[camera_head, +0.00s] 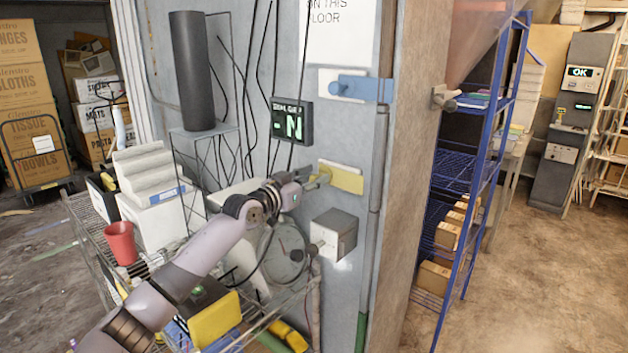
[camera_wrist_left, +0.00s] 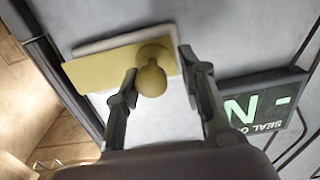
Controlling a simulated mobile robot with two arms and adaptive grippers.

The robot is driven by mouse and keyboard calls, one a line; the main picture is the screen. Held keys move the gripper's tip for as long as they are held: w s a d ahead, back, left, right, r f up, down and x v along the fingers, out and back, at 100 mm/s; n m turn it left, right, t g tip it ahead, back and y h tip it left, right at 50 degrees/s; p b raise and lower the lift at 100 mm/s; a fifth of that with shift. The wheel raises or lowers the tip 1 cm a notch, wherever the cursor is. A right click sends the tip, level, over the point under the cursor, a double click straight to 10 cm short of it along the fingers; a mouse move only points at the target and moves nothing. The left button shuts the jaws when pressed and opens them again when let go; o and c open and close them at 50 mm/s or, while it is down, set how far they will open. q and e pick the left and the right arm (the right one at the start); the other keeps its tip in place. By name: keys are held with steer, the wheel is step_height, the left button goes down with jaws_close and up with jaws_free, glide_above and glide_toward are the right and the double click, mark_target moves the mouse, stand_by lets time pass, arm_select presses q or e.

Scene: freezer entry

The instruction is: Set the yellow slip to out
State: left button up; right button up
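The yellow slip (camera_head: 346,179) is a flat yellow plate on the grey wall panel, lying over a pale backing plate. In the left wrist view the slip (camera_wrist_left: 100,72) carries a round yellow knob (camera_wrist_left: 151,79). My left gripper (camera_head: 318,180) is at the slip's left part in the head view. In the wrist view its two fingers (camera_wrist_left: 158,82) are spread, one on each side of the knob. A gap shows beside the right finger; the left finger is close to the knob, and I cannot tell if it touches. My right gripper is not in view.
A blue slip (camera_head: 370,89) with a knob is higher on the panel. A dark display (camera_head: 292,121) reading "-N" hangs left of the yellow slip. A grey box (camera_head: 333,234) juts out below. A wire cart (camera_head: 84,215) with white boxes and a red cup (camera_head: 120,243) stands under my arm.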

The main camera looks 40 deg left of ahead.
arm_select(q)
steer(key=shift+o, duration=0.5)
steer(key=shift+d, duration=0.1)
steer(key=shift+s, duration=0.1)
steer(key=shift+s+f, duration=0.15)
steer(key=shift+s, duration=0.15)
steer(key=s+a, duration=0.1)
steer(key=s, duration=1)
steer(key=shift+s, duration=0.15)
